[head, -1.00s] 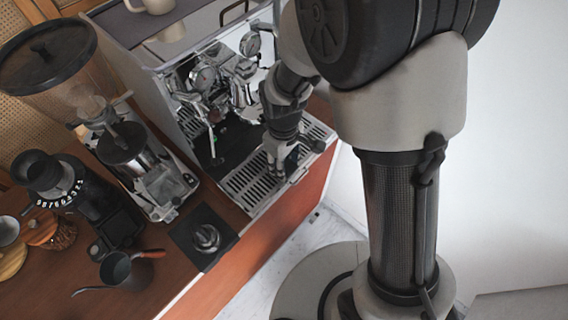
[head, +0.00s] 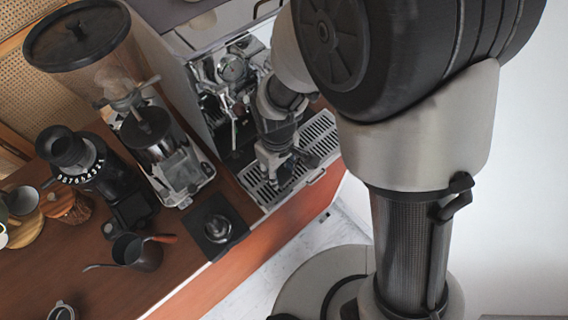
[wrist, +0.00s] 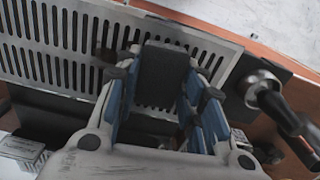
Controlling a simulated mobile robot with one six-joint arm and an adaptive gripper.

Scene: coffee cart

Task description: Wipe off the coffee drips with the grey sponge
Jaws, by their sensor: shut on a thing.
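The dark grey sponge (wrist: 161,78) is between the blue-padded fingers of my gripper (wrist: 160,92) in the wrist view. My gripper is shut on it, over the slatted metal drip tray (wrist: 60,42) of the espresso machine. In the head view my gripper (head: 272,172) is low over the left part of the drip tray (head: 322,133). The sponge is too hidden there to make out. I cannot tell if the sponge touches the slats. A dark patch shows on the slats left of the gripper in the wrist view; I cannot tell if it is coffee or shadow.
A tamping mat with a tamper (head: 217,228) lies left of the tray; a dark-handled metal tool (wrist: 265,88) shows beside the tray in the wrist view. The tall grinder (head: 150,135), black grinder (head: 85,165) and kettle (head: 137,252) stand further left. The machine body rises behind.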

